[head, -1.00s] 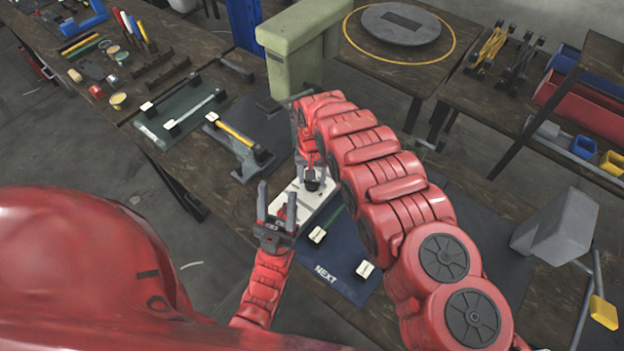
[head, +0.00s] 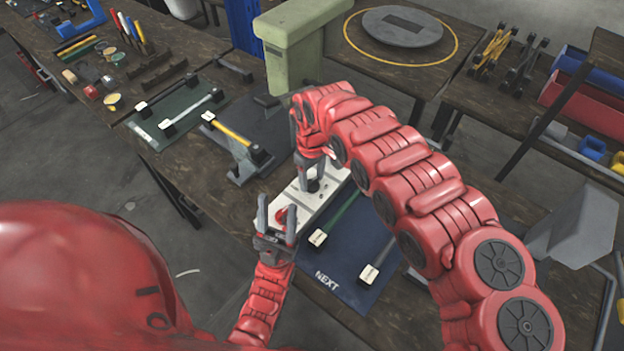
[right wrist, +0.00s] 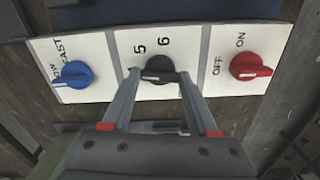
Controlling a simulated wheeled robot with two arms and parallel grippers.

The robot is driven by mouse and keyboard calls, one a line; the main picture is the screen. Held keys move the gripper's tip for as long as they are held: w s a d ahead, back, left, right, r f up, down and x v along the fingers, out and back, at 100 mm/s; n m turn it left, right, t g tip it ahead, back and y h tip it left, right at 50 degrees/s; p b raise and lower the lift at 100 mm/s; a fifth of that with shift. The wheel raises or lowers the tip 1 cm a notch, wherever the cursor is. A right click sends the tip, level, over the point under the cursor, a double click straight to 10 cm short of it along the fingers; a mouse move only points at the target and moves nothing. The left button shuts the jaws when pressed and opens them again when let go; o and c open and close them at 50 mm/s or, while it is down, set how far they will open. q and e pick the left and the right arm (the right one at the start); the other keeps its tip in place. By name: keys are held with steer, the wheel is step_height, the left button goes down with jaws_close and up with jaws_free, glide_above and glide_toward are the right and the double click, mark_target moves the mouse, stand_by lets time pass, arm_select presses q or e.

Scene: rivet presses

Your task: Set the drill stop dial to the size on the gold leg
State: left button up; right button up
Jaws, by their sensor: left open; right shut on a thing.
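The white control panel (head: 328,190) lies on the bench; in the right wrist view it carries a black dial (right wrist: 158,70) marked 5 and 6. My right gripper (head: 311,182) is shut on this dial, its fingers on either side in the right wrist view (right wrist: 159,76). Where the dial points is hard to tell. My left gripper (head: 277,222) is open and empty by the panel's near end. The gold leg (head: 232,132) lies in a grey holder behind the panel at left; its white tag (head: 208,116) is too small to read.
A blue knob (right wrist: 73,74) and a red OFF/ON knob (right wrist: 249,67) flank the dial. A dark blue NEXT mat (head: 346,268) holds two tagged legs. A pale green press (head: 290,50) stands behind. A grey box-like part (head: 575,228) is at right.

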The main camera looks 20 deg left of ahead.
steer(key=shift+n+b, duration=0.3)
steer(key=shift+n, duration=0.5)
steer(key=o, duration=1.4)
step_height(320, 180, up, 10)
steer(key=p, duration=0.6)
step_height(320, 180, up, 7)
steer(key=p, duration=0.1)
glide_above(312, 181)
steer(key=shift+r, duration=0.2)
